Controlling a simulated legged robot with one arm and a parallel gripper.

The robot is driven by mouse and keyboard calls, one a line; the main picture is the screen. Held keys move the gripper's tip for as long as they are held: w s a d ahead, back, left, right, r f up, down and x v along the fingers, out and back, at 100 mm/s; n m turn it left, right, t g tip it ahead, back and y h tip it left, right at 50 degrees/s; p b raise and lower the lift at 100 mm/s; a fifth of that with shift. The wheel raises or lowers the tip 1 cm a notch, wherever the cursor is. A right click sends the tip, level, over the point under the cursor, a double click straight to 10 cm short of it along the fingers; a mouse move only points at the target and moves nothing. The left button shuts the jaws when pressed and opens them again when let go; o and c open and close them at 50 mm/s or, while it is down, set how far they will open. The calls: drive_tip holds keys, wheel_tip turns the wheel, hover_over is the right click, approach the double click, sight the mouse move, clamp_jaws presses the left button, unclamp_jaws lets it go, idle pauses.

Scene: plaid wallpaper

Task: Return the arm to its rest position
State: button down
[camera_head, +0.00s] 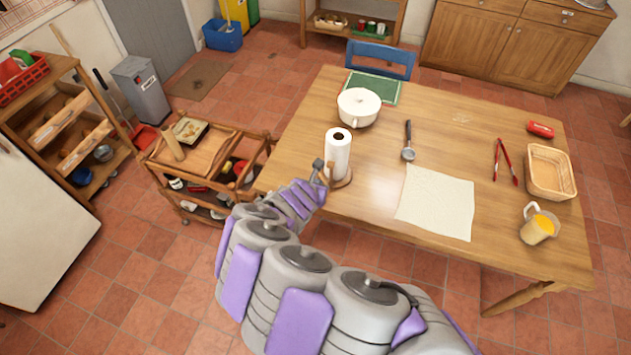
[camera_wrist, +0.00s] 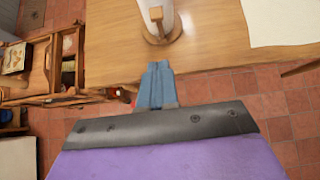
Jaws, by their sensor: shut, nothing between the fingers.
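My arm, grey with purple plates, stretches from the bottom right of the head view up to the table's near left corner. My gripper (camera_head: 318,170) is at its end, beside the paper towel roll (camera_head: 338,152) on its wooden holder. In the wrist view my gripper (camera_wrist: 157,70) is shut and empty, its fingers pressed together. It points towards the table's edge, with the base of the towel holder (camera_wrist: 162,32) beyond the fingertips. I cannot tell the exact gap between them.
The wooden table (camera_head: 455,150) bears a white pot (camera_head: 358,107), a ladle (camera_head: 408,145), a cloth (camera_head: 436,203), red tongs (camera_head: 504,162), a basket (camera_head: 551,171) and a jug (camera_head: 538,225). A wooden cart (camera_head: 208,160) stands left of the table. Tiled floor is open at lower left.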

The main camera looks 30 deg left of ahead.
drive_tip(key=w+d+r+m+t+h+b, duration=0.1)
drive_tip(key=w+d+r+m+h, duration=0.2)
drive_tip(key=w+d+r+m, duration=0.5)
drive_tip(key=w+d+r+m+t+h+b, duration=0.15)
drive_tip(key=w+d+r, duration=0.25)
drive_tip(key=d+r, duration=0.5)
drive_tip(key=s+d+r+m+g+h, duration=0.25)
drive_tip(key=d+m, duration=0.35)
drive_tip(key=d, duration=0.5)
drive_tip(key=s+d+r+m+g+h, duration=0.1)
drive_tip(key=d+r+m+h, duration=0.35)
drive_tip(key=d, duration=0.75)
drive_tip(key=s+d+f+m+g+y+b, duration=0.25)
drive_tip(key=s+d+m+g, duration=0.35)
drive_tip(key=s+d+m, duration=0.8)
drive_tip(key=s+a+f+m+g+y, duration=0.1)
drive_tip(key=s+a+y, duration=0.1)
drive_tip(key=s, duration=0.5)
drive_tip(key=s+a+f+m+g+y+b, duration=0.1)
drive_tip(key=s+a, duration=0.3)
drive_tip(key=s, duration=0.4)
drive_tip(key=s+a+f+m+g+y, duration=0.2)
drive_tip(key=s+a+y, duration=0.1)
drive_tip(key=s, duration=0.4)
drive_tip(key=shift+s+m+y, duration=0.35)
drive_tip(key=shift+m+y, duration=0.05)
